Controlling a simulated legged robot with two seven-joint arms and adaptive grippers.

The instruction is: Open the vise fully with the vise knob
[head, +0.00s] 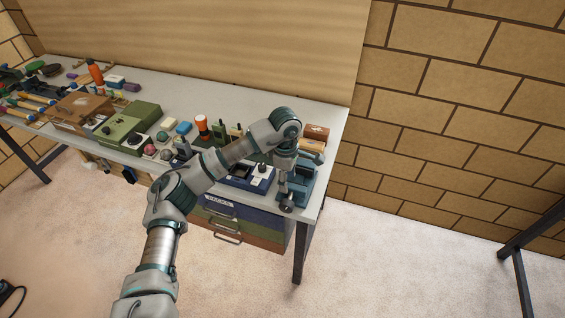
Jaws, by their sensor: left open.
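The blue-teal vise (304,187) is at the right front corner of the grey workbench, partly hidden behind my left gripper. Its metal vise knob (287,204) sticks out over the bench's front edge. How far apart the vise jaws are cannot be told. My left gripper (284,182) points down just above and behind the knob, open. Whether its fingers touch the vise or knob cannot be told at this size. My right gripper is not in view.
The workbench (226,103) carries a blue tray (247,177) just left of the vise, a brown block (316,132) behind it, and a green case (128,125) farther left. Drawers (245,222) hang below.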

